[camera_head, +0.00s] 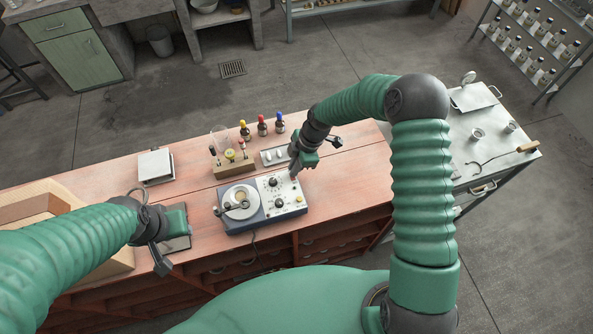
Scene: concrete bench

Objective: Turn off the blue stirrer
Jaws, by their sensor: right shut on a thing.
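The blue stirrer (240,222) sits on the wooden bench, with a white top, a round plate on its left and dark knobs on its right-hand panel. A small yellow control (299,198) is at its right edge. My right gripper (294,174) reaches down to the stirrer's upper right corner and is shut on a small part there, mostly hidden by the fingers. My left gripper (164,251) is over the bench left of the stirrer, apart from it; its jaw opening is not clear.
Behind the stirrer stand a wooden block (234,169) with tools, a small tray (272,157) and several dark bottles with coloured caps (262,126). A white-topped scale (155,166) is at the left, beside a wooden box (35,200). A metal cart (460,140) stands right.

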